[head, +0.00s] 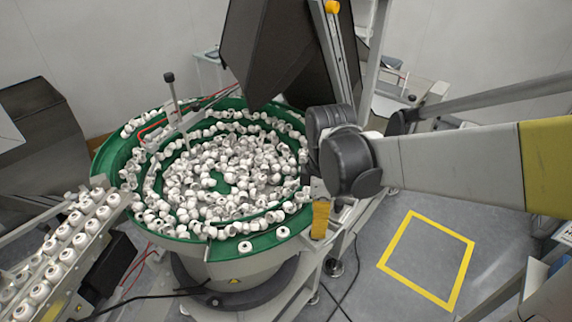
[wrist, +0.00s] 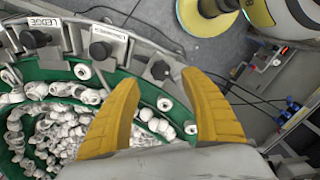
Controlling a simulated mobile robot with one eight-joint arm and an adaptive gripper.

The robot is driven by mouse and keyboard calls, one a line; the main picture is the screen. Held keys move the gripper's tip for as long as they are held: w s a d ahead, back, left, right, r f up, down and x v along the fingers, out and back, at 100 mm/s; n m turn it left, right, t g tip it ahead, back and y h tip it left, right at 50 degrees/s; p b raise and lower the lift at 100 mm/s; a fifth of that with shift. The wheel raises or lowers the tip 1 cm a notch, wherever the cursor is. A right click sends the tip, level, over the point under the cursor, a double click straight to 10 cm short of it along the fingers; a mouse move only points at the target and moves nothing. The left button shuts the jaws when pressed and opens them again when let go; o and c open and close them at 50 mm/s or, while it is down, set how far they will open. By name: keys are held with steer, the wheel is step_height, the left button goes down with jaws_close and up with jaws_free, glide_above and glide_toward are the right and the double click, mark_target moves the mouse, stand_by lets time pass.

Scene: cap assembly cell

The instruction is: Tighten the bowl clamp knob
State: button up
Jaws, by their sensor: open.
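The green vibratory bowl (head: 110,165) is full of white caps and stands left of my arm. My gripper (head: 320,225) shows as a yellow finger at the bowl's right rim. In the wrist view my gripper (wrist: 157,76) has its two yellow fingers spread wide, with nothing held. A small dark knob (wrist: 160,70) on a grey bracket shows between the fingertips; whether it touches them I cannot tell. A larger black knob (wrist: 100,51) sits left of it, and another dark knob (wrist: 33,39) is near a "LEDGE" label (wrist: 43,21). Which one is the clamp knob is unclear.
A thin rod with a dark top (head: 169,77) rises over the bowl. A cap-filled chute (head: 70,240) is at lower left and a dark hopper (head: 275,50) is behind. Cables run on the floor. A yellow-outlined floor square (head: 428,260) is empty.

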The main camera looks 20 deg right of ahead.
step_height(320, 180, down, 5)
steer(key=shift+f+b, duration=0.1)
steer(key=shift+b, duration=0.5)
jaws_close()
